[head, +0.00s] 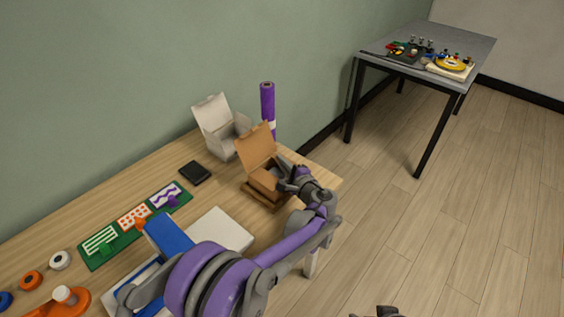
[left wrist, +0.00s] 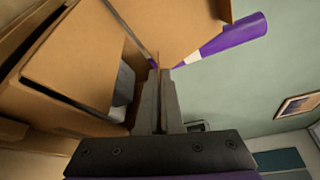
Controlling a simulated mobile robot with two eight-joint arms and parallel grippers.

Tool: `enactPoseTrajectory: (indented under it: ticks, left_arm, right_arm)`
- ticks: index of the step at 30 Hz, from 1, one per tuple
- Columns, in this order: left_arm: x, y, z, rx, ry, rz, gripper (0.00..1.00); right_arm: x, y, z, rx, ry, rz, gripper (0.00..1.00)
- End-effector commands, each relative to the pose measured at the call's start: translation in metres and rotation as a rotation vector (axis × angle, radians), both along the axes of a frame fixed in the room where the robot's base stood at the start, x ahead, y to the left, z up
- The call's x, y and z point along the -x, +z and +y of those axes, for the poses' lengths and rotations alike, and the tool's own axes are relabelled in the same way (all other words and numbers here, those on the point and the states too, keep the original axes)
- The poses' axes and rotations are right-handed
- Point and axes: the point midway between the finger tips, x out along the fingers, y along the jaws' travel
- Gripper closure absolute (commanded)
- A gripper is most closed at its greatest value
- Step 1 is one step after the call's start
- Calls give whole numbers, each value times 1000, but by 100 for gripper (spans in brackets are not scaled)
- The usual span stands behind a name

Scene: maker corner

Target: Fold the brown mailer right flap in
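The brown mailer (head: 266,178) stands near the table's far right end with its lid (head: 257,145) raised. It fills the left of the left wrist view (left wrist: 75,55), with a grey item partly visible inside. My left gripper (head: 290,177) is at the mailer's right side. In the left wrist view its two fingers (left wrist: 158,78) lie together, with nothing visible between them and the tips close to the cardboard. The right flap is largely hidden by the gripper in the head view; I cannot tell its angle. A dark tip at the bottom edge (head: 386,312) looks like my right gripper, mostly cut off.
An open white box (head: 222,130) and a purple roll (head: 268,105) stand behind the mailer. A black pad (head: 195,172), a green board (head: 120,228) and a white box (head: 222,230) lie to the left. A grey table (head: 470,45) stands far right.

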Motion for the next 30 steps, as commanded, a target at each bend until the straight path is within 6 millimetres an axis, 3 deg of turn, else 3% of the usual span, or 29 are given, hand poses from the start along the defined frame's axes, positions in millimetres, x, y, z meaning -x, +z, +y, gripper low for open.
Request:
enactPoseTrajectory:
  ticks: [4, 9, 20, 30]
  left_arm:
    - [0, 0, 0, -1, 0, 1, 100]
    - [0, 0, 0, -1, 0, 1, 67]
    - [-1, 2, -1, -22, 0, 32, 67]
    - [-8, 16, -6, -222, -1, 309, 67]
  right_arm:
    - [0, 0, 0, 0, 0, 0, 13]
    - [0, 0, 0, 0, 0, 0, 13]
    - [0, 2, 0, 0, 0, -1, 13]
    - [0, 13, 0, 0, 0, -4, 13]
